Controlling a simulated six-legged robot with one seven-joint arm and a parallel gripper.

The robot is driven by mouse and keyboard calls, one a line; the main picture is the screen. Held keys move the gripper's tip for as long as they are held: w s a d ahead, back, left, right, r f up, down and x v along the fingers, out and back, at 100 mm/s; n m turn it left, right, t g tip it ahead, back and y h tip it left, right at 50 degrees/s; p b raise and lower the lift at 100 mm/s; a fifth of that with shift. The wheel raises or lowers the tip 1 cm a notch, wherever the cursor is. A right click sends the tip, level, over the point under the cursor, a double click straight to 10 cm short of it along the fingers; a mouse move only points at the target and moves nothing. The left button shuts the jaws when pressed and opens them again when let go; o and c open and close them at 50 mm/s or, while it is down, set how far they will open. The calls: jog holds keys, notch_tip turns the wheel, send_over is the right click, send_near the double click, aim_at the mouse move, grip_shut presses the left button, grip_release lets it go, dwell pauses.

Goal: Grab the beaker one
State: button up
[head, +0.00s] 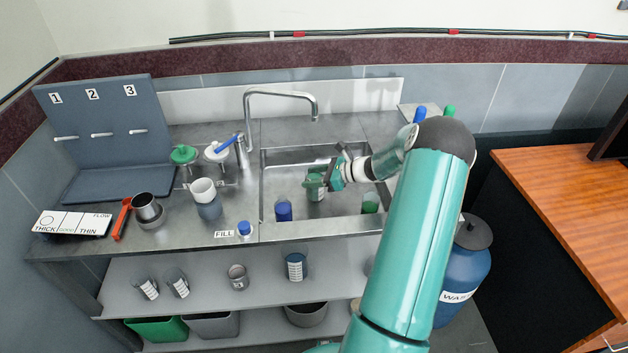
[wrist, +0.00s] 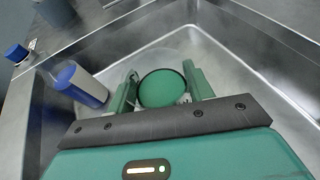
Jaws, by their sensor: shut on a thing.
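My gripper (head: 318,184) is low over the sink, shut on a green-topped container (wrist: 162,88). In the wrist view its round green top sits between the two fingers (wrist: 163,92). In the head view part of its pale body (head: 317,196) shows below the fingers; whether it touches the sink floor is unclear. Beakers with striped marks stand on the shelf below: a dark blue one (head: 295,267), two clear ones at the left (head: 148,288) (head: 177,283), and a small grey cup (head: 238,277). I cannot read which is one.
The sink (head: 345,222) also holds a blue-topped bottle (head: 283,211), close left of my gripper in the wrist view (wrist: 80,84), and a green bottle (head: 370,203). A faucet (head: 280,93) arches behind. A blue-capped item (head: 244,229) sits on the counter by the FILL label.

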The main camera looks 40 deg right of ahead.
aim_at(307, 170)
jog(key=shift+r, duration=0.2)
jog(key=shift+r, duration=1.35)
jog(key=shift+s+a+r, duration=0.15)
jog(key=shift+s+r, duration=0.05)
jog(key=shift+r, duration=0.1)
jog(key=s+a+r, duration=0.8)
jog(key=s+r, duration=0.1)
jog(key=s, duration=0.1)
jog(key=shift+s+a, duration=0.2)
jog(key=shift+a, duration=0.05)
